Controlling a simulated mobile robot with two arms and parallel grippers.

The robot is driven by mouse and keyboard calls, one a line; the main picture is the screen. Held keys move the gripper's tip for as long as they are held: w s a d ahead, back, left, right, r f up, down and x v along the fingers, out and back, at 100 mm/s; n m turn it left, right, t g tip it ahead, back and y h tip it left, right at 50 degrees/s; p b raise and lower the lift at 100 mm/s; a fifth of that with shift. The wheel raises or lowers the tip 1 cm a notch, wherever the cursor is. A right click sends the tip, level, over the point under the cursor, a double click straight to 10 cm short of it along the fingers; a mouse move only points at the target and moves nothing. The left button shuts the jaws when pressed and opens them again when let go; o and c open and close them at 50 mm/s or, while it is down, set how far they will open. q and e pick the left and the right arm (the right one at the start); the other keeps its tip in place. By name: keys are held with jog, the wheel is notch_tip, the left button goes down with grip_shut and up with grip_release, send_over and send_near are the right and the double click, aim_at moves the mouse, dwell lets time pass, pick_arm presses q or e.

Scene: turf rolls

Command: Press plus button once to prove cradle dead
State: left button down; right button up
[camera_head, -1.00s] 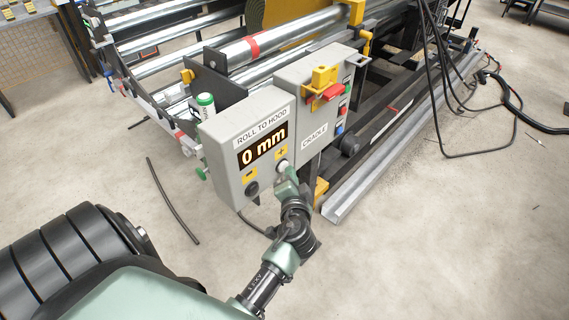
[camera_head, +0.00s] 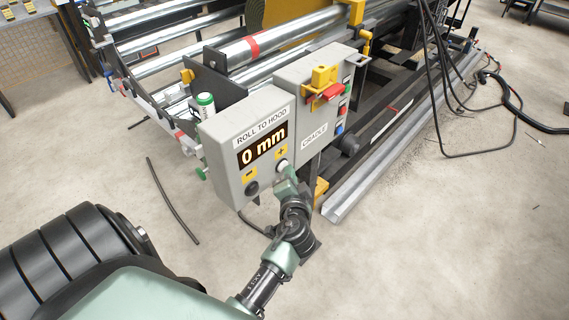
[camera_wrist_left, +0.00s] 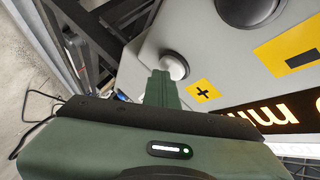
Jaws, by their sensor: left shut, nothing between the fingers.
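The grey "ROLL TO HOOD" box (camera_head: 225,151) has a lit display (camera_head: 262,146) reading 0 mm. The plus button (camera_head: 282,163) is at its lower right under a yellow plus label (camera_head: 281,152); the minus button (camera_head: 252,188) is lower left. My left gripper (camera_head: 287,174) is shut and empty, its fingertips at the plus button. In the left wrist view the fingertips (camera_wrist_left: 161,84) overlap the edge of the pale domed plus button (camera_wrist_left: 175,66); I cannot tell whether it is pressed in. The "CRADLE" box (camera_head: 315,126) joins on the right. My right gripper is out of view.
A yellow piece and red handle (camera_head: 332,92) sit on the cradle box, above red and blue buttons. A green-capped white marker (camera_head: 206,104) stands behind the display box. Metal rollers (camera_head: 240,50) lie behind. Black cables (camera_head: 440,90) hang at right. The front floor is mostly clear.

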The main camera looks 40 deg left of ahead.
pick_arm(q)
jog(key=shift+s+d, duration=0.1)
jog(key=shift+d, duration=0.55)
jog(key=shift+d, duration=0.1)
